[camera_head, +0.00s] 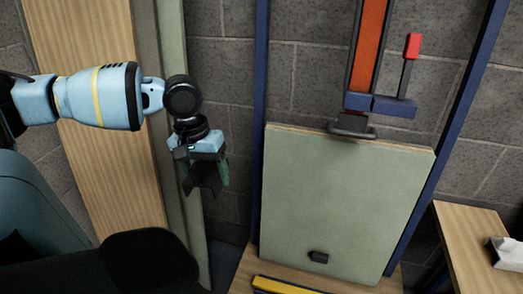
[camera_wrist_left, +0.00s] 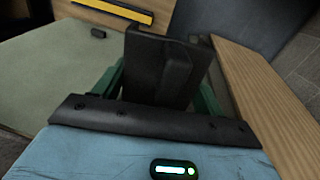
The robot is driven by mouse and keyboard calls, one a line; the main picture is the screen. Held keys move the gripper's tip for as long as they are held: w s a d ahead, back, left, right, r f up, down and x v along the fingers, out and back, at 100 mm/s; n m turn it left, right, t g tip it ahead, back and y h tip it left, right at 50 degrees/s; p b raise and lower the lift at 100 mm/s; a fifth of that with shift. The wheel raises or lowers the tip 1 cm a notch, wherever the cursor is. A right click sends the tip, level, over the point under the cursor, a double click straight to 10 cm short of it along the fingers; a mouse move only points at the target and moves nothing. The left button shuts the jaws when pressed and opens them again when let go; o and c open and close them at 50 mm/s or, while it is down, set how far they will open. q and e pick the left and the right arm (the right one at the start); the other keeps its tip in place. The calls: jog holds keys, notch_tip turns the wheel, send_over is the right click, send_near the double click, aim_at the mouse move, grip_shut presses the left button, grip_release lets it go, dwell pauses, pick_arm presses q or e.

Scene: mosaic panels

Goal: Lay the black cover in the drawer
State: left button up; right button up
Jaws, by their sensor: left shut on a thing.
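My left gripper (camera_head: 204,174) hangs pointing down at the left of the head view, in front of the wall. Its green fingers are shut on a black piece, which I take to be the black cover (camera_head: 203,185). In the left wrist view the black cover (camera_wrist_left: 158,65) fills the space between the fingers and shows a flat face and a folded or stepped right side. It is held clear of other things, as far as I can tell. No drawer can be clearly made out. My right gripper is not in view.
A pale green panel (camera_head: 340,200) with a small black knob (camera_head: 318,257) leans upright under a red-orange and blue clamp post (camera_head: 368,60). A yellow strip (camera_head: 285,286) lies at its foot. A wooden table (camera_head: 460,235) stands at right. A wooden board (camera_head: 90,160) stands behind my left arm.

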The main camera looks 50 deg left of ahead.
aim_at(211, 177)
pick_arm(q)
jog(key=d+f, duration=0.2)
jog(key=shift+d+f, duration=0.3)
jog(key=shift+f, duration=0.05)
jog(key=w+d+f+m+p, duration=0.1)
jog(key=w+d+m+p, duration=0.15)
jog(key=d, duration=0.75)
jog(key=w+d+f+m+p, duration=0.1)
jog(key=d+m, duration=0.3)
jog(key=d, duration=0.7)
jog(key=s+f+p, duration=0.1)
jog(key=s+p, duration=0.8)
jog(key=p, duration=0.1)
jog(key=shift+s+d+f+g, duration=0.2)
jog(key=shift+d+g, duration=0.2)
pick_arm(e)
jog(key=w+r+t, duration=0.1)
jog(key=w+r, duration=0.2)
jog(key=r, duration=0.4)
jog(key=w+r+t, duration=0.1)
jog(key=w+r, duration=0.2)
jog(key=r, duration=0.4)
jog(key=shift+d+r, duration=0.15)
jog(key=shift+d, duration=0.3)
